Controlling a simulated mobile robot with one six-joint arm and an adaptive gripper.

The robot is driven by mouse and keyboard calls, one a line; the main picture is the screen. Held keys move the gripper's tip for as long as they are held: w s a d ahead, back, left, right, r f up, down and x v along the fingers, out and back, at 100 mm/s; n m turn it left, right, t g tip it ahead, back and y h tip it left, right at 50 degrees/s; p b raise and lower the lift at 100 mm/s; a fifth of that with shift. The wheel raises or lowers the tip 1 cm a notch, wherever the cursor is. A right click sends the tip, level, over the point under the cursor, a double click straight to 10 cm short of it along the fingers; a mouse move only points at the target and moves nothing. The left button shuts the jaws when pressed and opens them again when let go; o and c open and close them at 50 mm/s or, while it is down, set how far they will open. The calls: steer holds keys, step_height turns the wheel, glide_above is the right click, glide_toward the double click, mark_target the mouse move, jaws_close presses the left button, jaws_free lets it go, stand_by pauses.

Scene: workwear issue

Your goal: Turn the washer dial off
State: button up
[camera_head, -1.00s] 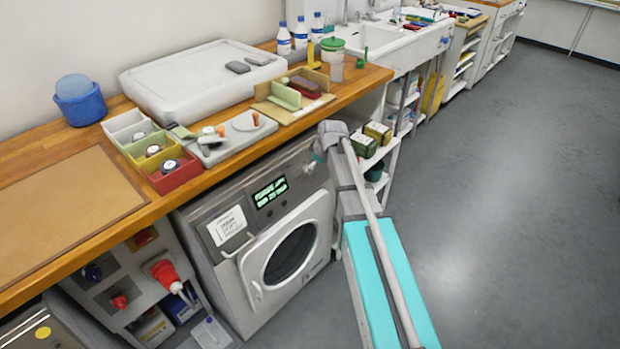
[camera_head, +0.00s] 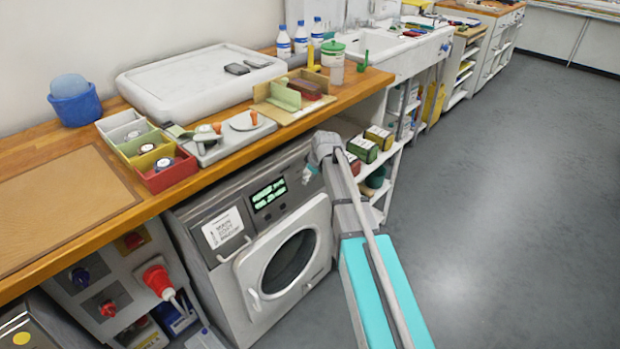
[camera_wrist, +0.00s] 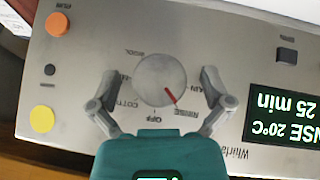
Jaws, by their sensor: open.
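The washer (camera_head: 209,282) stands under the wooden counter with its round-windowed door closed. In the wrist view its dial (camera_wrist: 160,80) is a round pale grey knob with a red pointer line. The line points to the lower right in the picture, at the RINSE label, not at the OFF label (camera_wrist: 155,119). My gripper (camera_wrist: 161,74) is open, with one finger on each side of the dial and a visible gap to it. In the head view my gripper (camera_head: 310,174) is at the right of the washer's panel and hides the dial.
The washer's display (camera_wrist: 285,117) appears upside down and reads RINSE 20°C, 25 min. An orange button (camera_wrist: 57,24) and a yellow button (camera_wrist: 42,120) lie left of the dial. The counter edge (camera_head: 215,176) overhangs the panel. Open floor (camera_head: 500,220) lies to the right.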

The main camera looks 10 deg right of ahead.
steer(key=c, duration=1)
steer(key=shift+a, duration=0.5)
steer(key=shift+c, duration=0.7)
steer(key=shift+d, duration=0.4)
